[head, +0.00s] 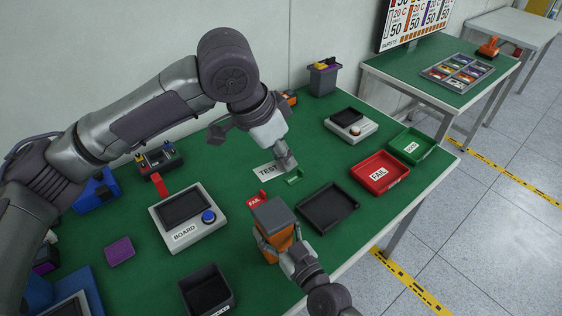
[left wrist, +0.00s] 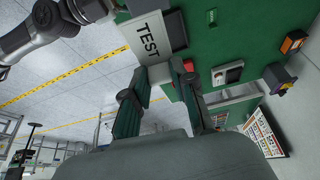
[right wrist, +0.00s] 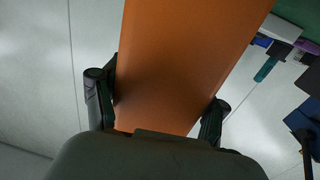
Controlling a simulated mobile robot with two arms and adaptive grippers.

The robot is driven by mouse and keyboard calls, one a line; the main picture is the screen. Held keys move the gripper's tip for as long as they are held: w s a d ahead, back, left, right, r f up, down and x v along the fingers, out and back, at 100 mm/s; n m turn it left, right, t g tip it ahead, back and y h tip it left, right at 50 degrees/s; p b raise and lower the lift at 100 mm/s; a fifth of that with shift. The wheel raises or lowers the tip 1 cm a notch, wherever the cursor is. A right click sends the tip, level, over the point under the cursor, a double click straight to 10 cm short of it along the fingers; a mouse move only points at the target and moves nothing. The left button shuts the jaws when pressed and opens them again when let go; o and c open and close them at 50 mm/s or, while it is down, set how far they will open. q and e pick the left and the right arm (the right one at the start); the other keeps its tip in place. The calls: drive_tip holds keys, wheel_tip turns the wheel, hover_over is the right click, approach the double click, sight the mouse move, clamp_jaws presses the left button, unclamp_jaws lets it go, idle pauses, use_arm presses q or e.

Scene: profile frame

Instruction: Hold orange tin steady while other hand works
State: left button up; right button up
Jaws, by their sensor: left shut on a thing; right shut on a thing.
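The orange tin (head: 280,239) has a grey top and stands upright near the table's front edge in the head view. My right gripper (head: 277,251) is shut around its sides. In the right wrist view the tin's orange face (right wrist: 185,65) fills the middle, with a finger on each side. My left gripper (head: 287,166) is above the table behind the tin, beside the TEST label (head: 266,170). In the left wrist view a small pale grey piece (left wrist: 160,73) shows between its fingertips.
The BOARD unit (head: 184,236) lies left of the tin. A black tray (head: 327,229) lies right of it, with a red FAIL tray (head: 389,186) and green tray (head: 412,136) beyond. A black bin (head: 207,298) is in front. Green table shows between them.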

use_arm(q)
drive_tip(key=shift+r, duration=2.1)
use_arm(e)
drive_tip(key=o, duration=1.3)
drive_tip(key=v, duration=1.2)
drive_tip(key=shift+s+f, duration=0.1)
